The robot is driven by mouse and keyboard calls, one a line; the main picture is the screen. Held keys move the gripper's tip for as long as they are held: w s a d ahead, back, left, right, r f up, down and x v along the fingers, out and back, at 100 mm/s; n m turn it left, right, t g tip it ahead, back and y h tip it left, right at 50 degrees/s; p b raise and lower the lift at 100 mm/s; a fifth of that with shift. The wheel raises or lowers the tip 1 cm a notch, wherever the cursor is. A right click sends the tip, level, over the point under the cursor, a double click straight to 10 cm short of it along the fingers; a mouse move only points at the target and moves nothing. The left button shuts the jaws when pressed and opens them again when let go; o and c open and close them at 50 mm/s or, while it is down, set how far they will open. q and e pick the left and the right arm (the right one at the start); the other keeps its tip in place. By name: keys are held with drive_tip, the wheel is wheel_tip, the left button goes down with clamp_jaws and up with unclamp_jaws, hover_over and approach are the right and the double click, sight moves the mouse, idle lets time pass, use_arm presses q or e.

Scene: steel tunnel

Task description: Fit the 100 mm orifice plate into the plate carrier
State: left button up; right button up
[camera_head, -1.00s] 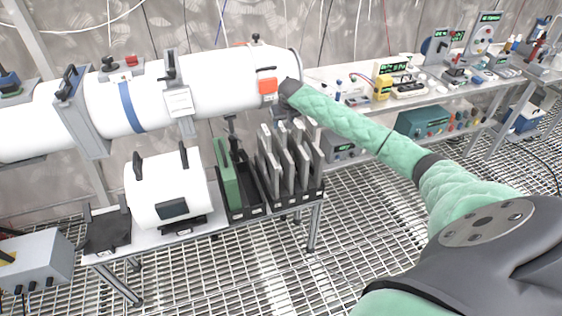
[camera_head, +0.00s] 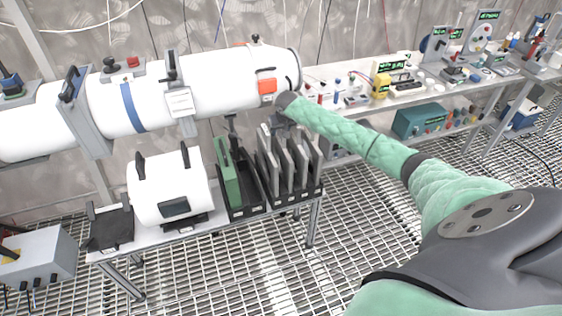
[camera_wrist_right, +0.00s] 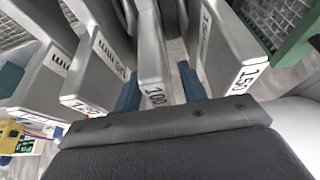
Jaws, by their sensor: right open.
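The 100 mm orifice plate (camera_wrist_right: 152,75) is a grey slab marked "100" at its end in the right wrist view. It stands upright in a row with other grey plates. My right gripper (camera_wrist_right: 160,92) is open, with one blue finger on each side of this plate; I cannot tell whether they touch it. In the head view my right gripper (camera_head: 279,118) is at the back of the black plate rack (camera_head: 292,201), partly hidden by plates. I cannot pick out the plate carrier with certainty. My left gripper is not in view.
A plate marked "150" (camera_wrist_right: 237,75) stands close to the right in the wrist view, with others close to the left. A green plate (camera_head: 227,172) stands in a black holder beside the rack. A large white pipe (camera_head: 220,82) runs above the bench.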

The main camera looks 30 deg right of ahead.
clamp_jaws()
idle(1.3)
